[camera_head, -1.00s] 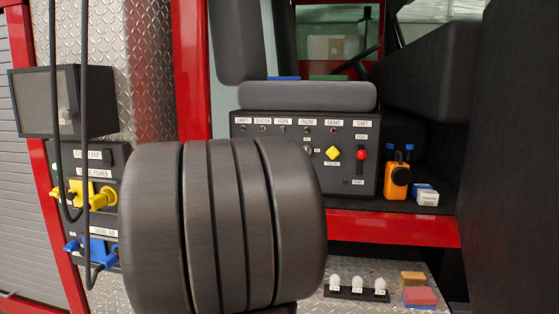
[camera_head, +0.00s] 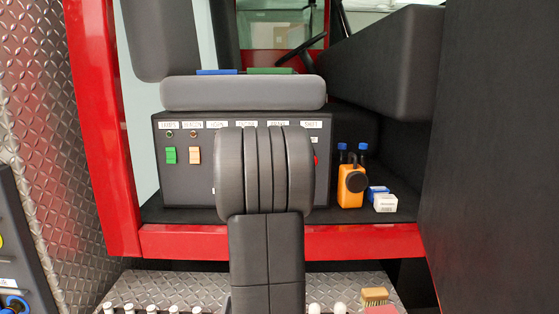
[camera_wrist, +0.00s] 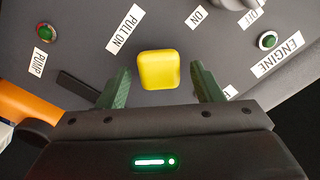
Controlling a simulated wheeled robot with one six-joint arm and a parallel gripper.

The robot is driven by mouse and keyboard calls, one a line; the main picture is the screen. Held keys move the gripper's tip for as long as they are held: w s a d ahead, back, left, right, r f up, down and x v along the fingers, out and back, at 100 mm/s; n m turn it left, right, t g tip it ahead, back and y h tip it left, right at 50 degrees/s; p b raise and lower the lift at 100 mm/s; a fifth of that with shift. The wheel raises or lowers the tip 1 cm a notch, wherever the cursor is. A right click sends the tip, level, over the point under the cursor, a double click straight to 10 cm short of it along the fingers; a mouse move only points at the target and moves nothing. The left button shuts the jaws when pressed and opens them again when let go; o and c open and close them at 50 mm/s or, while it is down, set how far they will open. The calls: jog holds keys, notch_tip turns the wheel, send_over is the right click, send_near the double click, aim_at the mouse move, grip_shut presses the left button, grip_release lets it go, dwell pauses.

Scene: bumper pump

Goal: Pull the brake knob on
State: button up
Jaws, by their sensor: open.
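The yellow brake knob (camera_wrist: 160,70), a rounded square, stands on the dark panel beside a "PULL ON" label (camera_wrist: 125,29) in the wrist view. My gripper (camera_wrist: 161,71) is open, with one green finger on each side of the knob. Gaps show between the knob and both fingers, and I cannot tell how deep the fingertips reach. In the head view my arm hides the knob and the middle of the control panel (camera_head: 185,190).
An engine lamp (camera_wrist: 268,40) and a pump lamp (camera_wrist: 45,32) flank the knob. A red shift knob (camera_head: 316,160) shows partly behind my arm. An orange device (camera_head: 351,187) and small boxes (camera_head: 383,201) stand right of the panel. A grey cushion (camera_head: 243,92) overhangs it.

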jog(key=shift+c, duration=0.2)
grip_shut()
jog(key=shift+s+f+b, duration=0.15)
jog(key=shift+s+b, duration=0.25)
jog(key=shift+s, duration=0.7)
jog(key=shift+o, duration=0.2)
grip_release()
jog(key=shift+s, duration=0.1)
jog(key=shift+s, duration=0.1)
